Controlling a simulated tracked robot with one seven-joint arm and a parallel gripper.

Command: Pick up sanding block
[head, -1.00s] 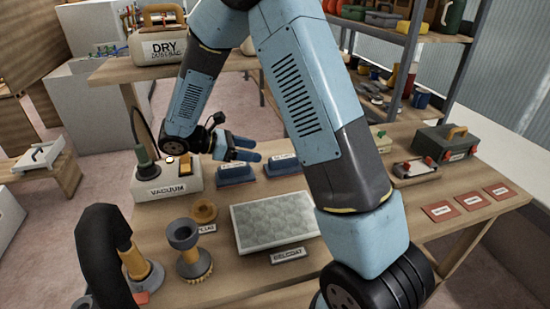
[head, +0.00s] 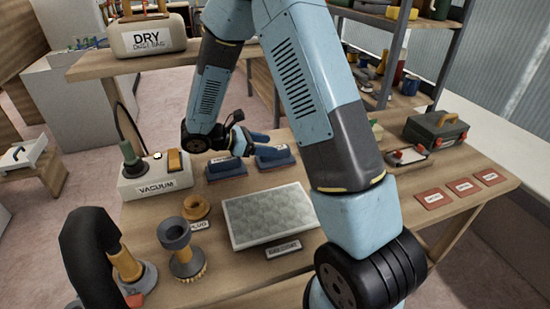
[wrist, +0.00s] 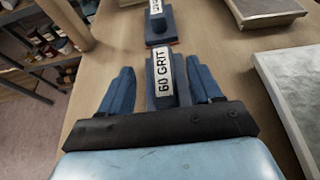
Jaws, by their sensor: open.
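Two blue sanding blocks with raised grips and white labels lie on the workbench: the left block (head: 224,170) and the right block (head: 274,160) in the head view. In the wrist view, the near block (wrist: 162,80) reads "60 GRIT" and shows between my spread fingers. The other block (wrist: 157,28) lies straight beyond it, its label too cut off to read. My gripper (head: 248,146) is open and empty at the blocks' back side in the head view; it also shows in the wrist view (wrist: 165,78). The near block's lower end is hidden behind my gripper.
A vacuum unit (head: 155,178) stands left of the blocks. A pale textured panel (head: 268,215) lies in front of them. A green toolbox (head: 436,130) and red pads (head: 434,199) are at right.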

